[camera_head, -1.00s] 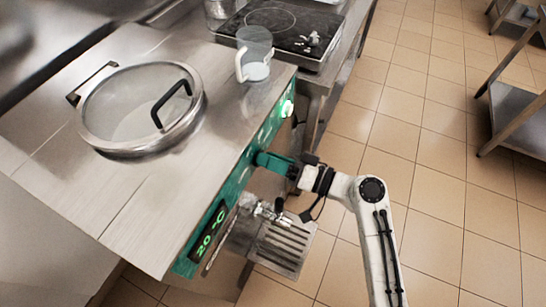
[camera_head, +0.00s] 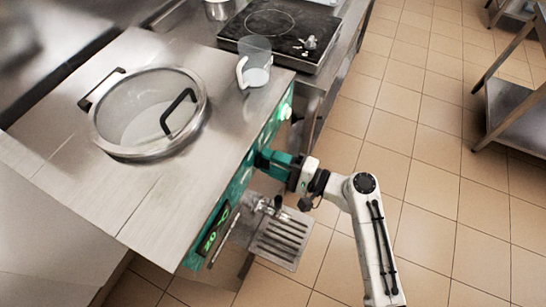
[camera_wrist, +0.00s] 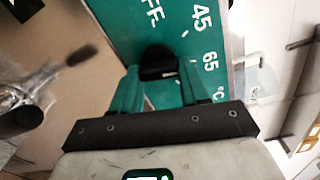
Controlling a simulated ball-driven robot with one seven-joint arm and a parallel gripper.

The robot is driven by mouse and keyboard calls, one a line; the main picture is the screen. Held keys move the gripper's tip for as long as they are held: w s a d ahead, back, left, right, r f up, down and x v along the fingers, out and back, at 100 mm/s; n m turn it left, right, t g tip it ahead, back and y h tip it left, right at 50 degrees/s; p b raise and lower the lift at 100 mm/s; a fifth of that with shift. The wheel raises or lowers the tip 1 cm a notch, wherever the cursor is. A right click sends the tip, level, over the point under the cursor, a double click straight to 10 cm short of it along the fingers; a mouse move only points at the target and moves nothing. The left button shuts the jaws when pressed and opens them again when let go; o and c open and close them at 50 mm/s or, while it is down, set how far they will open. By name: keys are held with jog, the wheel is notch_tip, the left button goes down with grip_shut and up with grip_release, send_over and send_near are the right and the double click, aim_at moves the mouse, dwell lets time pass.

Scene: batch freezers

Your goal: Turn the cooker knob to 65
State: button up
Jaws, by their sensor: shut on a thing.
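The cooker knob (camera_wrist: 158,62) is a dark knob on the green front panel (camera_wrist: 110,18), which carries the white marks "FF", 45, 65 and °C. My gripper (camera_wrist: 158,76) has its two green fingers on either side of the knob and is shut on it. The 45 and 65 marks are to the right of the knob in the wrist view. No pointer on the knob can be made out. In the head view my gripper (camera_head: 264,157) is against the machine's green front, and the knob is hidden.
The steel machine top (camera_head: 100,200) holds a round glass-lidded opening (camera_head: 148,110) and a clear pitcher (camera_head: 256,62). A lit green display (camera_head: 213,228) and a slotted drip tray (camera_head: 280,240) are on the front. A black hob (camera_head: 280,35) stands behind.

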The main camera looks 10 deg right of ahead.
jog(key=shift+w+a+r+m+p, duration=0.1)
jog(key=shift+m+p, duration=0.2)
jog(key=shift+m, duration=0.3)
jog(key=shift+w+r+m+p, duration=0.1)
jog(key=shift+m+p, duration=0.2)
jog(key=shift+m, duration=0.3)
jog(key=shift+f, duration=0.1)
jog(key=o, duration=0.8)
jog(key=shift+o, duration=1.3)
jog(key=shift+a+f, duration=0.1)
jog(key=shift+a, duration=0.05)
jog(key=shift+s, duration=0.1)
jog(key=b+v, duration=0.2)
jog(key=v, duration=0.9)
